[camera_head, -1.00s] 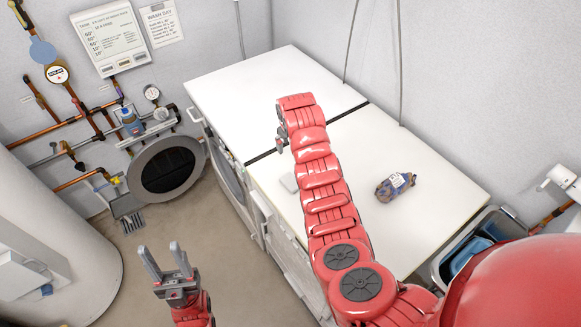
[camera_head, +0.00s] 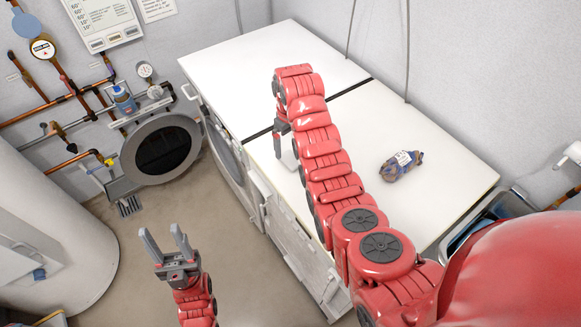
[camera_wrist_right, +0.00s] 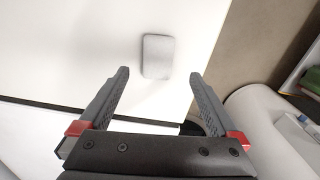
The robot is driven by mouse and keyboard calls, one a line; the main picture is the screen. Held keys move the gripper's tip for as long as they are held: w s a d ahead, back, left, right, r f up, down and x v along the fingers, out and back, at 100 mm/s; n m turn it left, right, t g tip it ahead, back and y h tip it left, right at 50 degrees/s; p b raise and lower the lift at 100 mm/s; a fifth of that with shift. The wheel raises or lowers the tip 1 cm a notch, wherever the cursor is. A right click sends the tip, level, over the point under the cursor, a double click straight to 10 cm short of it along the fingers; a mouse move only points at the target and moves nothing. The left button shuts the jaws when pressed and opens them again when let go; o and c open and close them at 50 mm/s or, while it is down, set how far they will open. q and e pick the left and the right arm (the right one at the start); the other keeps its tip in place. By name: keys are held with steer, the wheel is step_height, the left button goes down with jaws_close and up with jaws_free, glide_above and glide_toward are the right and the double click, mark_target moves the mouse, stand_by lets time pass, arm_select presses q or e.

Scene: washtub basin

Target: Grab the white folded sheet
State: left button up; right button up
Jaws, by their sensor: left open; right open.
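The white folded sheet (camera_wrist_right: 158,56) lies flat on a white top, as a small pale rectangle with rounded corners in the right wrist view. In the head view my right arm mostly hides it. My right gripper (camera_wrist_right: 159,74) is open and empty; it also shows in the head view (camera_head: 279,147), above the white top. In the wrist view the sheet appears just ahead of the gap between its fingertips, apart from both fingers. My left gripper (camera_head: 161,231) is open and empty over the floor, left of the machines.
Two white-topped machines (camera_head: 265,60) stand side by side with a dark gap between them. A wrapped purple-brown bundle (camera_head: 401,166) lies on the nearer top. A basin with blue contents (camera_head: 468,238) is at the right.

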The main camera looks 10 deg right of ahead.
mark_target(291, 159)
steer(key=shift+s+f, duration=0.1)
steer(key=shift+f, duration=0.4)
steer(key=shift+f+p, duration=0.1)
steer(key=shift+p, duration=0.25)
step_height(291, 159, down, 3)
steer(key=shift+d+f+p, duration=0.15)
steer(key=shift+f+p, duration=0.05)
steer(key=shift+p, duration=1)
steer(key=shift+f, duration=0.8)
steer(key=c, duration=1.4)
